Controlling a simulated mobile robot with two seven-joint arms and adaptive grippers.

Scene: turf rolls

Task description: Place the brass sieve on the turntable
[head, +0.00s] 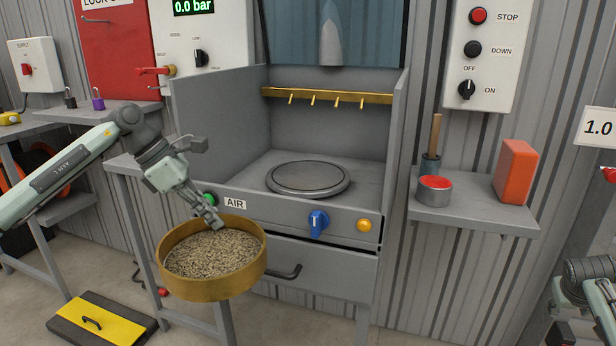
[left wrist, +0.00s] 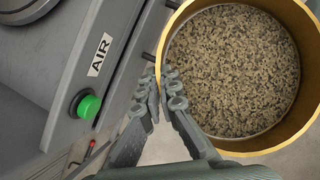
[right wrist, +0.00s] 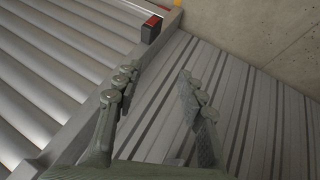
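The brass sieve (head: 212,288) is a round pan filled with grainy brown material. My left gripper (head: 214,222) is shut on its rim at the back and holds it in the air, in front of the cabinet and nearly level. The left wrist view shows the fingers (left wrist: 166,90) closed over the wall of the sieve (left wrist: 232,148). The turntable (head: 308,179) is a bare grey disc inside the open-fronted cabinet, behind and to the right of the sieve. My right gripper (right wrist: 158,85) is open and empty in the right wrist view, far from the sieve.
The cabinet's front panel has a green AIR button (head: 209,199), a blue knob (head: 318,221) and an orange button (head: 364,225). Side walls and a brass hook rail (head: 327,96) bound the turntable. A right shelf (head: 470,215) holds a red-topped tin (head: 435,189) and an orange block (head: 515,171).

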